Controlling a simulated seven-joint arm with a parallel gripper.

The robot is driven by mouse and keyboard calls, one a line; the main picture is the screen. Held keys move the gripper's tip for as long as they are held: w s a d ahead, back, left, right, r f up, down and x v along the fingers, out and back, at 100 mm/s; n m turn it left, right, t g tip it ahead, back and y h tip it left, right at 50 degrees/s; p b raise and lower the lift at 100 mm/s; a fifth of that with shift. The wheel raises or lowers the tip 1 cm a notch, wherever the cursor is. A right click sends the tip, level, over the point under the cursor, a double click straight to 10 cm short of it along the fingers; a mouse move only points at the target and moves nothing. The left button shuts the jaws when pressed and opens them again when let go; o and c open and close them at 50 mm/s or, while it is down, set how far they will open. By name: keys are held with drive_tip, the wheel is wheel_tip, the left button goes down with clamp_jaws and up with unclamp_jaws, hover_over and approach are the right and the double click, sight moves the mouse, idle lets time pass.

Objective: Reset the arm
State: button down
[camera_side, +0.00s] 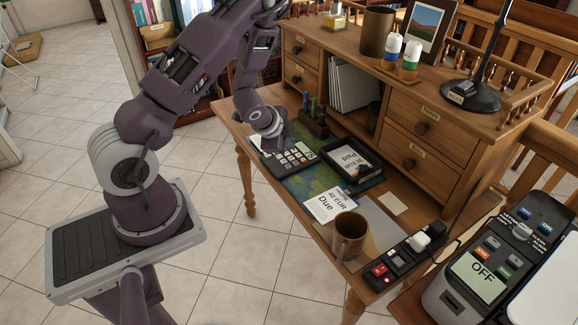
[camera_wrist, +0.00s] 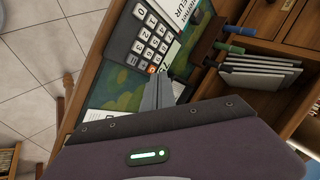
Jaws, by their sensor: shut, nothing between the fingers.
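My purple arm reaches from the left over the wooden desk (camera_side: 238,117) in the side view. My gripper (camera_side: 273,138) is low over the desk's left part, by the far end of a calculator (camera_side: 292,160). In the wrist view my gripper (camera_wrist: 158,92) shows as narrow grey fingers closed together, with nothing held. Their tips lie beside the keys of the calculator (camera_wrist: 152,42). I cannot tell whether the fingers touch it or hover just above.
Pen holder (camera_side: 314,123), black tray with papers (camera_side: 352,163), bill (camera_side: 330,203), brown mug (camera_side: 350,236) and power strip (camera_side: 402,258) are on the desk. Drawers (camera_side: 428,128) and a lamp (camera_side: 470,94) rise behind. A control box (camera_side: 485,270) reading OFF stands at right.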

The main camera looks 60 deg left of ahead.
drive_tip(key=s+d+r+n, duration=0.2)
drive_tip(key=d+r, duration=0.1)
drive_tip(key=r, duration=0.4)
drive_tip(key=s+d+r+n+h, duration=0.1)
drive_tip(key=d+r+n, duration=0.1)
drive_tip(key=d+r, duration=0.35)
drive_tip(key=s+d+r+n, duration=0.2)
drive_tip(key=r, duration=0.7)
drive_tip(key=s+d+r+n+h, duration=0.1)
drive_tip(key=s+d+r, duration=0.2)
drive_tip(key=s, duration=0.6)
drive_tip(key=s+d+r+n+g+h, duration=0.1)
drive_tip(key=s+d+r, duration=0.2)
drive_tip(key=s+d, duration=0.4)
drive_tip(key=shift+s, duration=1.15)
drive_tip(key=shift+r, duration=0.1)
